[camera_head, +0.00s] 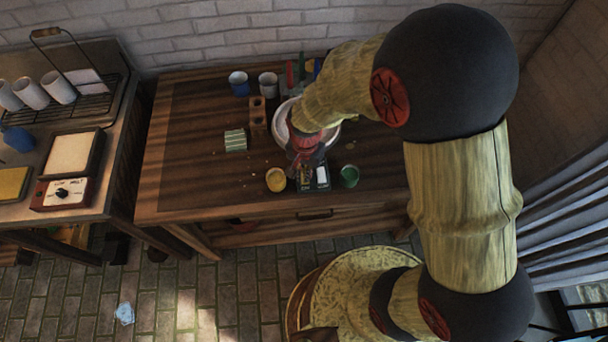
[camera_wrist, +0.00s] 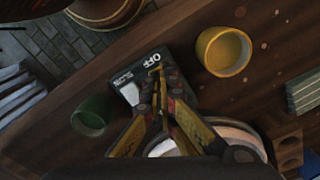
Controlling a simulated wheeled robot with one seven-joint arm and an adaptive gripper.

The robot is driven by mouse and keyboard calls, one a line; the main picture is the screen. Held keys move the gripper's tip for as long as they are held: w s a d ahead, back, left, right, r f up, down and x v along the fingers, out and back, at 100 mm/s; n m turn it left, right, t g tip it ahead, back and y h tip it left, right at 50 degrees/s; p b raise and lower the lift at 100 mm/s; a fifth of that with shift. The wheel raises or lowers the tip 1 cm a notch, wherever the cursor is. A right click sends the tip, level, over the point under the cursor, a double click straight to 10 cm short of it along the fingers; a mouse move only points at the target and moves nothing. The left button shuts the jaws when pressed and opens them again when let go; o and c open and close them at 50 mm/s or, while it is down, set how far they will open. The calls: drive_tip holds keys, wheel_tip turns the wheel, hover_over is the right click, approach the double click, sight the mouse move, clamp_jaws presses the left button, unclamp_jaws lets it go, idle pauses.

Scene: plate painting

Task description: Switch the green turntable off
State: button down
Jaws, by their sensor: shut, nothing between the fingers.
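The turntable's pale round plate (camera_head: 281,124) sits on the wooden table, partly hidden under my arm. Its rim also shows in the wrist view (camera_wrist: 240,135), behind my fingers. A dark control box (camera_head: 322,177) lies at the plate's near side. In the wrist view the box (camera_wrist: 130,92) carries a white "OFF" label, upside down in that picture. My gripper (camera_head: 306,168) is shut and empty, fingers pointing down over the box. In the wrist view its fingertips (camera_wrist: 160,76) are right beside the label. They hide the switch, and I cannot tell whether they touch it. No green shows clearly on the turntable.
A yellow cup (camera_head: 275,180) and a green cup (camera_head: 348,176) stand close on either side of the box. A striped block (camera_head: 235,140) and a brick (camera_head: 257,113) lie to the left. A blue cup (camera_head: 239,84) stands behind. The table's left part is clear.

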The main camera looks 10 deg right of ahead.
drive_tip(key=shift+f, duration=0.4)
drive_tip(key=shift+r, duration=0.15)
drive_tip(key=shift+r+p, duration=2.7)
drive_tip(key=shift+r, duration=0.75)
